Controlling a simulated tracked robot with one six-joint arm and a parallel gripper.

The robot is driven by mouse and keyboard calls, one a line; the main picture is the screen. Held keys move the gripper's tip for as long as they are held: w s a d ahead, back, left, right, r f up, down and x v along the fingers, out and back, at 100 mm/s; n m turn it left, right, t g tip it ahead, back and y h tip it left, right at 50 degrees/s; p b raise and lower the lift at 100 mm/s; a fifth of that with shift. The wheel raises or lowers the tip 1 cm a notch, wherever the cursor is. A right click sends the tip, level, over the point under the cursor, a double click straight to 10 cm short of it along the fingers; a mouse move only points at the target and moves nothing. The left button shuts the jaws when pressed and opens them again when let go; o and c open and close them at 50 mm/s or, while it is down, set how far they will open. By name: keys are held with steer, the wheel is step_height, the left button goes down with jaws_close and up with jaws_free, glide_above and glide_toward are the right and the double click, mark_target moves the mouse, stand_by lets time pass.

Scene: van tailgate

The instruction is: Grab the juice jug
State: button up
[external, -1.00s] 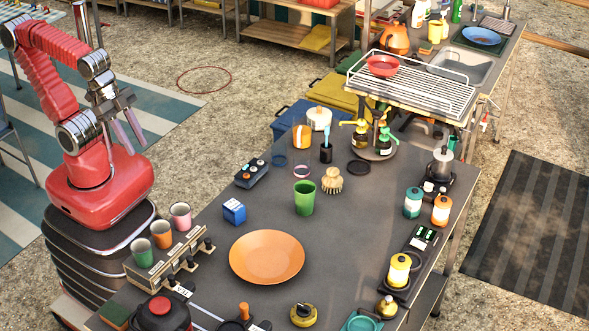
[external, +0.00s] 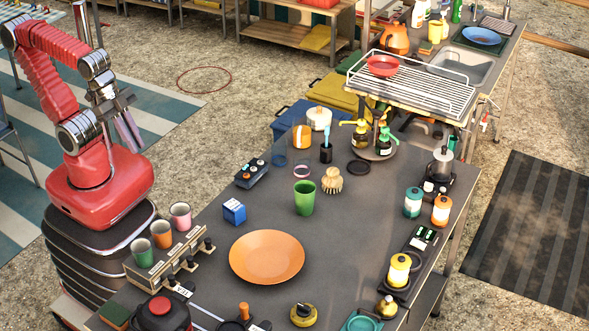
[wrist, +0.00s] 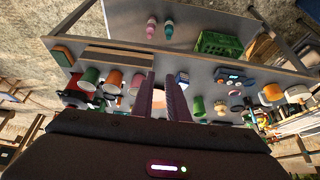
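My gripper (external: 133,148) hangs over the ground left of the counter, fingers pointing down. In the wrist view my gripper (wrist: 160,78) has its two fingers apart with nothing held between them. An orange vessel (external: 301,137), which looks like the juice jug, stands at the counter's far left edge beside a white lidded pot. An orange vessel, probably the same one, shows at the right of the wrist view (wrist: 272,92). It is well away from my gripper. I cannot make out its handle clearly.
On the counter (external: 345,235) are an orange plate (external: 267,257), a green cup (external: 304,198), a brush (external: 332,180) and a blue box (external: 234,211). Three cups (external: 161,234) line the near left edge.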

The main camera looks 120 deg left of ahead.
steer(key=w+a+f+n, duration=0.35)
steer(key=a+n, duration=0.25)
steer(key=a, duration=0.4)
steer(key=w+a+f+n+h, duration=0.1)
steer(key=w+a+f+n, duration=0.25)
steer(key=a+n, duration=0.45)
steer(key=w+a+f+n, duration=0.3)
steer(key=a+f+n, duration=0.2)
steer(key=a, duration=0.6)
steer(key=w+a+n+t+y, duration=0.1)
steer(key=w+a+n, duration=0.2)
steer(key=a+n, duration=0.6)
steer(key=w+a+n+t+y, duration=0.1)
steer(key=w+a+n+t, duration=0.1)
steer(key=a+n, duration=0.7)
steer(key=shift+w+r+n+y, duration=0.3)
steer(key=shift+w+r+n, duration=0.1)
steer(key=shift+w, duration=0.35)
steer(key=shift+x, duration=4.35)
